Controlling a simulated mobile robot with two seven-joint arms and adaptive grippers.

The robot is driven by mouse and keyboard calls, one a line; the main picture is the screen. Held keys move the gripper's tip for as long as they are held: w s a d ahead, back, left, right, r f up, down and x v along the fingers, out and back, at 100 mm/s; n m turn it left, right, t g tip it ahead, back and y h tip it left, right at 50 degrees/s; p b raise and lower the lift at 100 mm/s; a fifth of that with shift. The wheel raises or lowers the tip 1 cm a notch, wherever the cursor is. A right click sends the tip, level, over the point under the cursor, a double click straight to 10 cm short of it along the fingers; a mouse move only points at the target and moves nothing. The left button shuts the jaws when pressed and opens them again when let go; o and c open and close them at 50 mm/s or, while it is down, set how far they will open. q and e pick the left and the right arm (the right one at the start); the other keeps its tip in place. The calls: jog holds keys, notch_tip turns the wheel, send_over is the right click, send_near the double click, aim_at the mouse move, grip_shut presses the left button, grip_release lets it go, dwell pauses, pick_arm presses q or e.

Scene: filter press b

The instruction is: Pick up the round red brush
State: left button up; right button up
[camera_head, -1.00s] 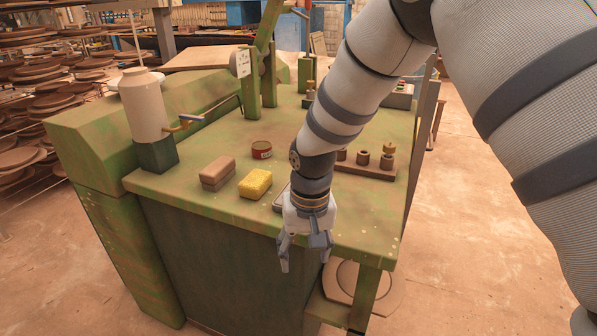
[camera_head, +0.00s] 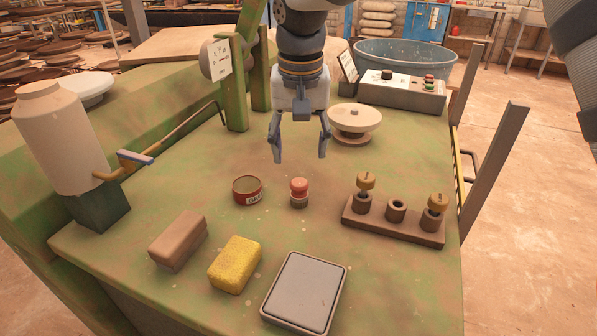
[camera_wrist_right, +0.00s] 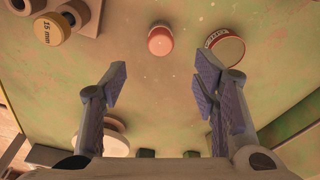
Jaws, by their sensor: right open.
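The round red brush (camera_head: 299,190) stands upright on the green table top, a small round piece with a red top and a darker lower band. It also shows in the right wrist view (camera_wrist_right: 160,40), at the top middle. My right gripper (camera_head: 300,157) is open and empty, pointing down above the table and behind the brush. In the right wrist view the brush lies beyond the open fingertips (camera_wrist_right: 160,66), apart from them. My left gripper is out of view.
A red tin (camera_head: 247,190) stands close left of the brush. A rack with brass-topped plugs (camera_head: 392,222) is at the right. A brown block (camera_head: 178,240), yellow sponge (camera_head: 234,264) and grey tray (camera_head: 304,292) lie in front. A round pale piece (camera_head: 355,121) stands behind.

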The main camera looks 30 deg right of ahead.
aim_at(299, 183)
notch_tip(299, 183, down, 6)
jog(key=shift+w+f+b, duration=0.1)
jog(key=shift+f+b, duration=0.05)
jog(key=shift+b, duration=0.15)
jog(key=f, duration=0.3)
jog(key=w+f, duration=0.1)
jog(key=f, duration=0.1)
jog(key=shift+d+f, duration=0.25)
jog(key=shift+f, duration=0.05)
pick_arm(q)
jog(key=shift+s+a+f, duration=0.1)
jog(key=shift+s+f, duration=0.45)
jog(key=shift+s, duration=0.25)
pick_arm(e)
jog(key=shift+r, duration=0.1)
grip_shut()
